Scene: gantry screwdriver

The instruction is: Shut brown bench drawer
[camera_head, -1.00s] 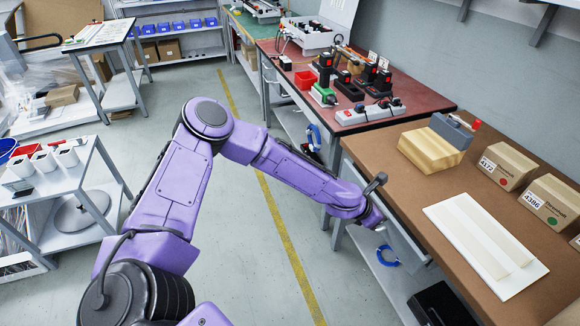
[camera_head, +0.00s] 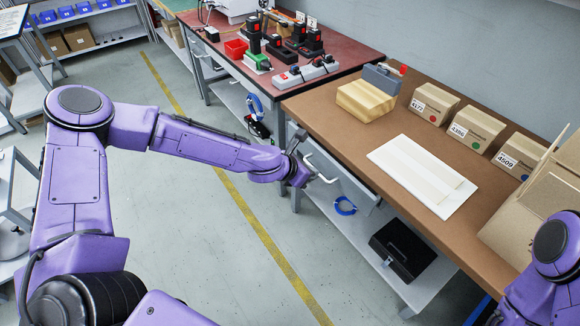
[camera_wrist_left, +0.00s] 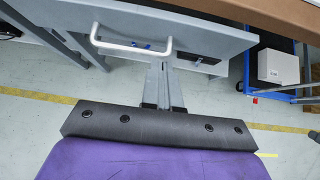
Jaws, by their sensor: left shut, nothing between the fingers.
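The brown bench (camera_head: 330,115) runs down the right side of the head view. Its grey drawer (camera_head: 352,190) sits below the front edge with a pale bar handle (camera_head: 322,172). I cannot tell how far out the drawer stands. My left gripper (camera_head: 306,180) is shut and empty, close to the handle. In the left wrist view the drawer front (camera_wrist_left: 205,42) and handle (camera_wrist_left: 130,48) lie just beyond the closed fingers (camera_wrist_left: 161,68); contact cannot be told. Part of my right arm shows at bottom right, but its gripper is out of view.
On the bench are a wooden block (camera_head: 365,101), a white board (camera_head: 422,175) and several cartons (camera_head: 475,130). A black box (camera_head: 402,248) and blue ring (camera_head: 345,206) are on the shelf below. A red-topped bench (camera_head: 340,68) stands behind. The floor left of the bench is clear.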

